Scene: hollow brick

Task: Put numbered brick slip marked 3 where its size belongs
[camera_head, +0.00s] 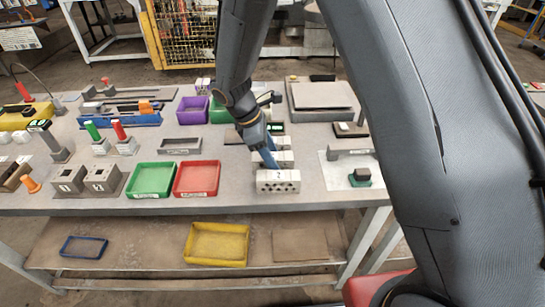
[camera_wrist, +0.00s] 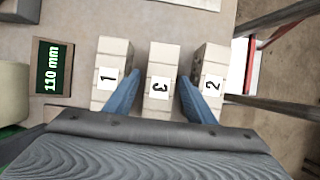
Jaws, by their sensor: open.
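The pale brick marked 3 (camera_wrist: 162,55) lies in the middle of a row of three in the wrist view. The brick marked 1 (camera_wrist: 112,52) is to its left and the brick marked 2 (camera_wrist: 212,56) to its right, with narrow gaps between. My gripper (camera_wrist: 160,79) is open, its two blue fingers on either side of the brick marked 3; I cannot tell if they touch it. In the head view, the brick marked 2 (camera_head: 278,184) is nearest the table's front edge, and my gripper (camera_head: 268,159) points down at the row behind it.
A display reading 110 mm (camera_wrist: 52,68) stands left of the row in the wrist view. A red tray (camera_head: 197,192), a green tray (camera_head: 150,194) and a purple tray (camera_head: 193,104) stand to the left. A grey gauge-like block (camera_head: 350,147) stands right.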

